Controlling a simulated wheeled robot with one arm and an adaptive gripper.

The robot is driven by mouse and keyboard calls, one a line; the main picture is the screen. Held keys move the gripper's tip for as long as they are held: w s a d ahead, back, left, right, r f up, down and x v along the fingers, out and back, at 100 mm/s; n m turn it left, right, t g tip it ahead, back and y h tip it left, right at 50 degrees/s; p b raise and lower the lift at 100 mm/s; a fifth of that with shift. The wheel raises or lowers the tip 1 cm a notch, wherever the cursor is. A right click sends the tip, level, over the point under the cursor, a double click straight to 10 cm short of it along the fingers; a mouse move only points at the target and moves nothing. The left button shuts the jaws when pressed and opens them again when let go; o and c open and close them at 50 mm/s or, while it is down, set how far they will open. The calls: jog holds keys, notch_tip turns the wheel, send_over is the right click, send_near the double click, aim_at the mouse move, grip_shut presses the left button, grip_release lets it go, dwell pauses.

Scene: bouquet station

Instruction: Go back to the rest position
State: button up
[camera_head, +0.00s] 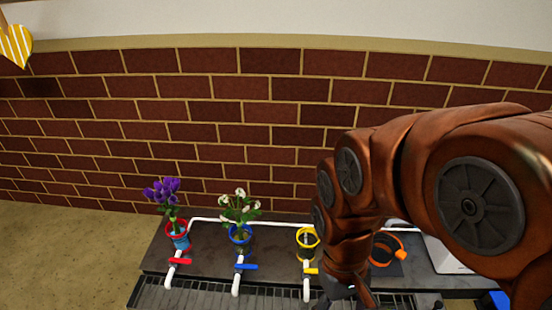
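My gripper (342,292) is at the bottom edge of the picture, right of centre, in front of the counter. Only a small dark part of it shows below my copper-coloured arm. Its fingertips are cut off or hidden, so I cannot tell whether it is open, shut or holding something. A red pot (180,240) with purple flowers (163,192) stands at the left of the counter. A blue pot (240,235) with white flowers (239,205) stands right of it. A yellow-rimmed pot (306,238) stands beside my arm, with no flowers visible in it.
The dark counter (215,262) has white pipes with a red tap (180,261), a blue tap (245,267) and a yellow tap (311,271), above a grate (200,297). An orange ring-shaped item (382,252) and a white box (442,256) are right of my arm. A brick wall stands behind.

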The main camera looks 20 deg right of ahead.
jog(key=w+d+r+n+t+h+p, duration=0.1)
jog(key=w+r+p, duration=0.1)
jog(key=r+p, duration=0.6)
jog(key=w+d+r+n+t+h+p, duration=0.1)
jog(key=w+d+r+p, duration=0.1)
jog(key=r+p, duration=0.6)
jog(key=s+a+r+m+y+p, duration=0.1)
jog(key=s+r+p, duration=0.1)
jog(key=r+p, duration=0.8)
jog(key=s+a+r+m+y+p, duration=0.1)
jog(key=s+a+r+p, duration=0.1)
jog(key=r+p, duration=0.8)
notch_tip(320, 180, up, 4)
jog(key=shift+a+f+g+p, duration=0.15)
jog(key=shift+g+p, duration=0.15)
jog(key=shift+p, duration=0.1)
jog(key=shift+c, duration=0.4)
